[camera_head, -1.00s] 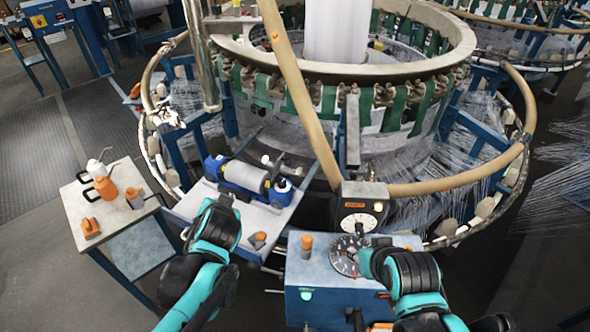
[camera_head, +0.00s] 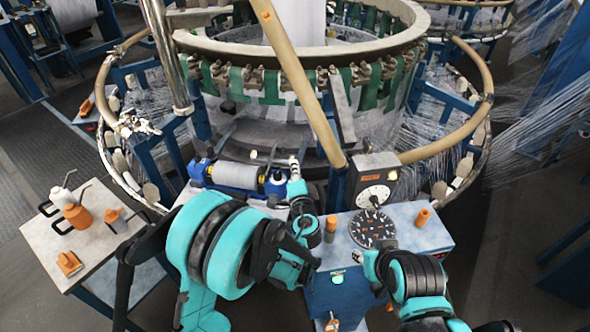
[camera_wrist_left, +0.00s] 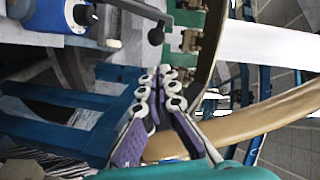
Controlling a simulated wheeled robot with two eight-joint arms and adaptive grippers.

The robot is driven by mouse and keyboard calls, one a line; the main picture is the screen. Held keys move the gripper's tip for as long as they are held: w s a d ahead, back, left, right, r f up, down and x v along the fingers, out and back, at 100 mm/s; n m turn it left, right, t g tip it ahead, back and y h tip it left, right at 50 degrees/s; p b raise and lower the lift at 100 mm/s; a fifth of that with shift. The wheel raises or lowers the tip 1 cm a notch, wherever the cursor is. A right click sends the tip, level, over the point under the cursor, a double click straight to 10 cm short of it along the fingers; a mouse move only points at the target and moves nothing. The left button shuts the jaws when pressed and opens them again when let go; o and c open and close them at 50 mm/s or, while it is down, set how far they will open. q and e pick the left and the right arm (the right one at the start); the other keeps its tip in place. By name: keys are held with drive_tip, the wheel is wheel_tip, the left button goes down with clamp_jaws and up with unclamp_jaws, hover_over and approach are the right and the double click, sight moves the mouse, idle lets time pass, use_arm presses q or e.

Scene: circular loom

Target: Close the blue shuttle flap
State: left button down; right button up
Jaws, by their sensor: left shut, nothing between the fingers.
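The blue shuttle (camera_head: 236,175) with its grey roll lies on the small loom-side table in the head view. Its blue right end is partly covered by my left gripper (camera_head: 296,166), which is beside that end with fingers pointing up. I cannot make out how far its flap is open. In the left wrist view, blue and white shuttle parts (camera_wrist_left: 58,16) show at the upper left, apart from my fingers. My left fingers (camera_wrist_left: 164,78) are together and empty.
The circular loom (camera_head: 300,60) fills the back, with a tan diagonal bar (camera_head: 300,85) close to my left gripper. The blue control box (camera_head: 405,225) with a dial stands at the front. A side table (camera_head: 95,245) holds bottles and orange items at the left.

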use_arm(q)
drive_tip(key=w+b, duration=0.1)
drive_tip(key=w, duration=0.6)
drive_tip(key=shift+a+f, duration=0.4)
drive_tip(key=shift+a, duration=0.05)
drive_tip(key=shift+a+r, duration=0.1)
